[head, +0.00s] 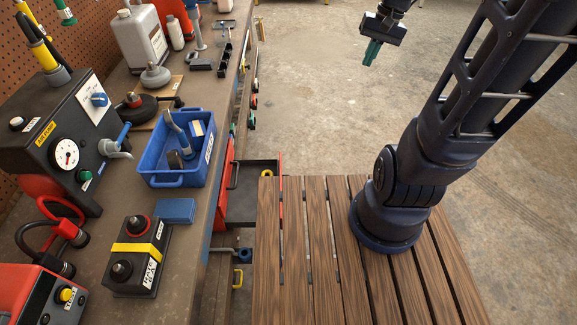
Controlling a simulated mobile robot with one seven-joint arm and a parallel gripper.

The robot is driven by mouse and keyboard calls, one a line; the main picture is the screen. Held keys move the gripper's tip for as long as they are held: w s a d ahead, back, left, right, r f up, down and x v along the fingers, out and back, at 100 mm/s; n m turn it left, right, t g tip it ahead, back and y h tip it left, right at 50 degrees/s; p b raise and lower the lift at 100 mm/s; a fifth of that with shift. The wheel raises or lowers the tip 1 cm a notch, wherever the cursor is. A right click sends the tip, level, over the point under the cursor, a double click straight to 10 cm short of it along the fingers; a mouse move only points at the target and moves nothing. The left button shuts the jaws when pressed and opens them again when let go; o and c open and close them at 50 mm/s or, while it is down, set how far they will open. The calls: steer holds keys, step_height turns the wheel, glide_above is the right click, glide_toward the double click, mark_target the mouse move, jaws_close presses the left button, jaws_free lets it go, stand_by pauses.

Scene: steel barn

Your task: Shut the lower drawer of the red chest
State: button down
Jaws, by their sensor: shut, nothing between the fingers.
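The red chest (223,186) shows in the head view only as a narrow red strip beneath the right edge of the workbench. The bench top hides most of it. One drawer (250,207) stands pulled out to the right, with a dark inside and a thin red front (281,170). I cannot tell whether it is the lower one. A yellow ring-shaped thing (266,173) lies in it. My gripper (371,56) is at the top of the view, shut and empty, with green fingertips. It is well apart from the drawer, above the bare floor.
A slatted wooden deck under my arm lies close by the drawer. The concrete floor (310,100) beyond is clear.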

steer(key=w+a+f+m+g+y, duration=0.2)
steer(key=w+f+m+g+y, duration=0.15)
steer(key=w+f, duration=0.8)
steer(key=w+a+f+m+y, duration=0.2)
steer(key=f+m+y, duration=0.15)
steer(key=f, duration=1.25)
steer(key=w+a+f+m+y, duration=0.1)
steer(key=a+f+m+y, duration=0.3)
steer(key=f, duration=1.2)
steer(key=s+a+f+m+t+y, duration=0.1)
steer(key=s+f+m+t+y, duration=0.15)
steer(key=f, duration=0.55)
steer(key=s+f+m+t+y, duration=0.1)
steer(key=f+m+y, duration=0.15)
steer(key=f, duration=0.55)
steer(key=a, duration=1.3)
steer(key=shift+s+a+h, duration=0.2)
steer(key=shift+a+h, duration=0.05)
steer(key=shift+h, duration=0.05)
steer(key=shift+r, duration=0.1)
steer(key=a, duration=1.9)
steer(key=shift+d, duration=0.15)
